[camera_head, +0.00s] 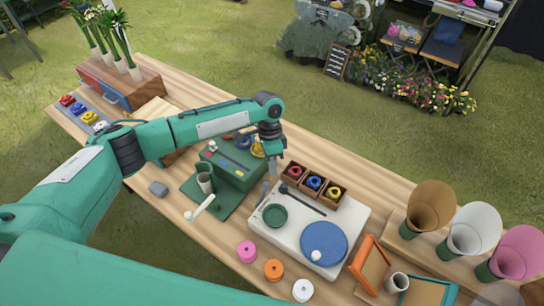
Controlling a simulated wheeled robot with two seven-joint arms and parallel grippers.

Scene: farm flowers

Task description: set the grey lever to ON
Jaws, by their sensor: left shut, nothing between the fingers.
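A small grey lever-like piece (263,192) stands at the left edge of a white panel (262,233); its ON and OFF marks are too small to read. My left gripper (273,172) points down just above and to the right of that piece. Its fingers are shut with nothing between them. Whether the fingers touch the grey piece cannot be told. A green machine (236,176) stands left of the gripper, with a pale arm (202,207) at its front. My right gripper is not in view.
Small boxes (314,185) with coloured pieces stand at the panel's back edge. Pink (247,251), orange (273,269) and white (303,290) rolls stand in front. Cones (431,208) stand right.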

